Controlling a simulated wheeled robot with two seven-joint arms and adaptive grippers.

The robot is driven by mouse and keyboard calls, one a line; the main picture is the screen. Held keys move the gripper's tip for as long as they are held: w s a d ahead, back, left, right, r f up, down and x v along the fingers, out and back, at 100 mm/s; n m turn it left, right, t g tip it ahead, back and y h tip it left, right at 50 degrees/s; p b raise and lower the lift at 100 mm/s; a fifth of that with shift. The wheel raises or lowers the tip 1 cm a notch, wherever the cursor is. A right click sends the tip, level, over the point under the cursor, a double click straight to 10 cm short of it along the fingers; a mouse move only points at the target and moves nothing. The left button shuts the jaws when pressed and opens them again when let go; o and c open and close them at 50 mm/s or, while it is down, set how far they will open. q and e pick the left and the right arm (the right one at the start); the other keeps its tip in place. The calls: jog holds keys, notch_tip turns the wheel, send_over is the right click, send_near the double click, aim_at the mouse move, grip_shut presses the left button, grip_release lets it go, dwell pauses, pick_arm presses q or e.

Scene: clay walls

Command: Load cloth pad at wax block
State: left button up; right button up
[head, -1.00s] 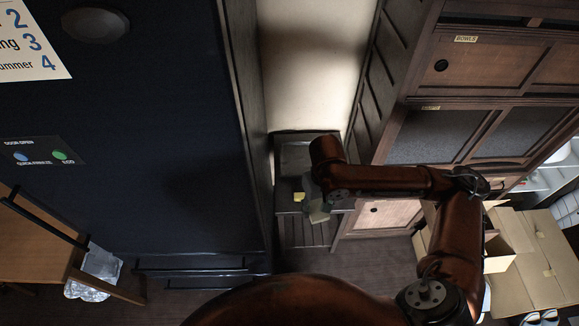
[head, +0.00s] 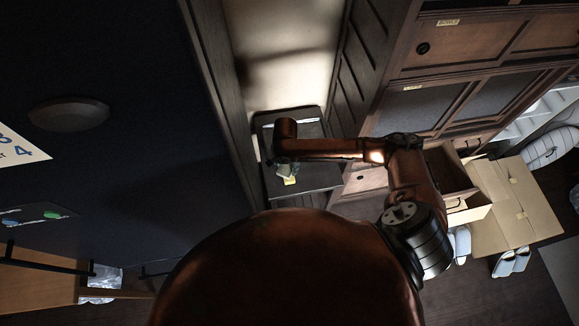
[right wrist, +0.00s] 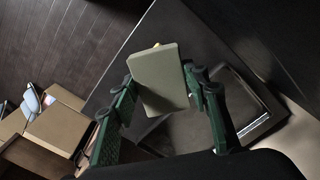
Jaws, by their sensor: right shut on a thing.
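My right gripper (right wrist: 158,82) is shut on a flat grey-green pad, the cloth pad (right wrist: 155,76), which stands between its two green fingers. In the head view the right gripper (head: 285,163) is over a small dark stand, and the pad (head: 285,172) shows small beneath it. A small yellow block, which looks like the wax block (head: 291,181), is right by the pad's lower edge. In the right wrist view only a sliver of the yellow block (right wrist: 156,45) shows past the pad's far edge. I cannot tell whether pad and block touch. My left gripper is out of view.
The dark stand (head: 318,178) sits between a tall dark cabinet (head: 130,150) on the left and a wooden cupboard (head: 455,60) on the right. An open drawer (head: 470,210), a cardboard box (head: 515,205) and slippers (head: 511,262) are at the right. A shallow framed tray (right wrist: 240,110) lies on the stand.

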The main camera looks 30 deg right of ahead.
aim_at(289, 168)
jog(key=shift+s+d+f+m, duration=0.1)
jog(key=shift+d+f+m, duration=0.15)
jog(key=shift+f, duration=0.35)
jog(key=shift+s+d+f+m, duration=0.15)
jog(key=shift+f+m, duration=0.1)
jog(key=shift+f, duration=0.6)
jog(key=shift+f+b, duration=0.3)
jog(key=shift+b, duration=0.1)
notch_tip(289, 168, down, 4)
jog(key=b, duration=0.5)
jog(key=shift+b, duration=0.3)
pick_arm(q)
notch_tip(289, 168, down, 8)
jog(key=b, duration=0.1)
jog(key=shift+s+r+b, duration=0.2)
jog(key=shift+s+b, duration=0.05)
jog(key=shift+b, duration=0.1)
pick_arm(e)
jog(key=shift+f, duration=0.5)
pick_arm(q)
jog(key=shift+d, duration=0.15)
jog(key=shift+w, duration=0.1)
pick_arm(e)
jog(key=shift+f, duration=0.5)
